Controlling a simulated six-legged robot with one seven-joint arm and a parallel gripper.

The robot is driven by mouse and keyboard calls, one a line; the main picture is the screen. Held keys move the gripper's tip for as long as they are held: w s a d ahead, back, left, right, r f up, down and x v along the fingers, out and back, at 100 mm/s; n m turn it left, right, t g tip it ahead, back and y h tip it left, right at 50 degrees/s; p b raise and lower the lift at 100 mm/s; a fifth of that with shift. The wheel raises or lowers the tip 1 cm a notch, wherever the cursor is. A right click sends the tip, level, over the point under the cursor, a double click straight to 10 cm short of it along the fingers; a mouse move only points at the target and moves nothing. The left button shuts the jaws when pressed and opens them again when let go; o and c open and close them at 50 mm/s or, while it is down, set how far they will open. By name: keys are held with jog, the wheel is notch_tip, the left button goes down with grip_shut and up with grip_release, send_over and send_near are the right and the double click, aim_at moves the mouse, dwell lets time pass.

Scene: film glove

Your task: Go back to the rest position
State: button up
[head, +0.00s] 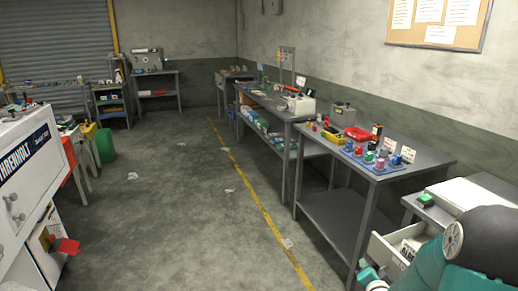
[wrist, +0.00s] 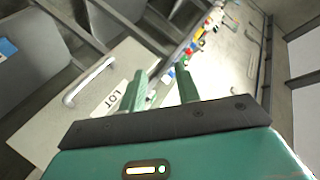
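My gripper (wrist: 164,78) shows in the wrist view with its two green fingers apart and nothing between them. It is tilted, and a pale drawer front with a metal handle (wrist: 88,82) and a label (wrist: 115,98) reading "LOT" lies beyond the left finger. In the head view my teal arm fills the lower right corner and partly hides an open pale drawer (head: 392,252). The contact between my fingers and the drawer cannot be told, but none is visible in the wrist view.
A grey workbench (head: 420,150) with a blue tray (head: 370,162) of coloured parts and a red bin (head: 357,133) stands close on the right. A green box (head: 425,200) sits above the drawer. A white cabinet (head: 30,165) stands at left. The floor (head: 180,220) between is mostly clear.

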jog(key=s+a+r+n+g, duration=0.3)
jog(key=a+r+n, duration=0.15)
jog(key=r, duration=0.45)
jog(key=s+a+r+n+g+y, duration=0.1)
jog(key=s+a+r, duration=0.3)
jog(key=s, duration=0.4)
jog(key=s+a+r+n+g+y, duration=0.1)
jog(key=s+a+r+n+g, duration=0.1)
jog(key=s, duration=0.6)
jog(key=s+a+r+n+g, duration=0.2)
jog(key=s+a+r+n, duration=0.1)
jog(key=s+a+r, duration=0.3)
jog(key=shift+s+a+r+y, duration=0.2)
jog(key=shift+s+a+y, duration=0.3)
jog(key=shift+s, duration=0.5)
